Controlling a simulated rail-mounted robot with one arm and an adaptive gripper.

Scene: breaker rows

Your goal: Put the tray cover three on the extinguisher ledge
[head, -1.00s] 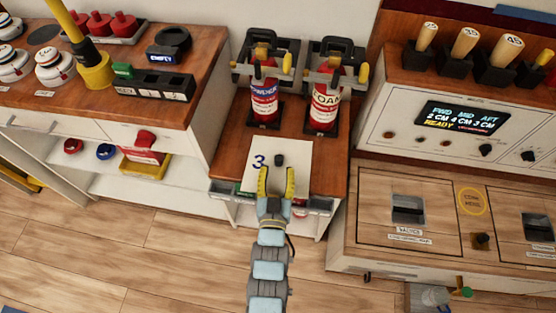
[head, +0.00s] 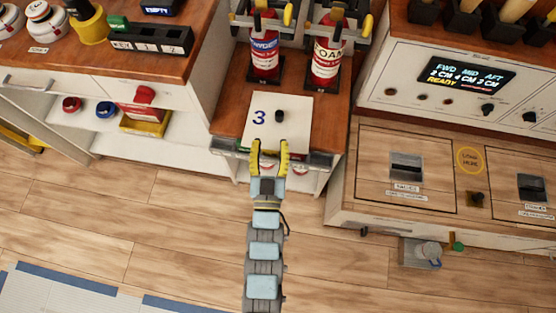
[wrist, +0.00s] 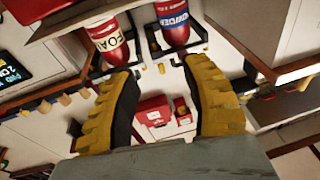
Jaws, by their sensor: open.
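The tray cover three (head: 285,135) is a pale flat square plate with a blue 3 and a dark knob (head: 279,115). In the head view it lies flat on the brown extinguisher ledge (head: 232,112), in front of the extinguishers. Its near edge reaches the front of the ledge. My gripper (head: 270,147) is open and empty, with its yellow fingertips by the cover's near edge and apart from the knob. In the wrist view my gripper (wrist: 163,75) shows spread fingers with nothing between them. I cannot make out the cover there.
A blue-labelled extinguisher (head: 264,48) and a foam extinguisher (head: 327,52) stand at the back of the ledge. A shelf unit (head: 150,80) stands left and a panel with a display (head: 466,75) right. A wooden-topped counter (head: 435,205) is at lower right. The floor in front is clear.

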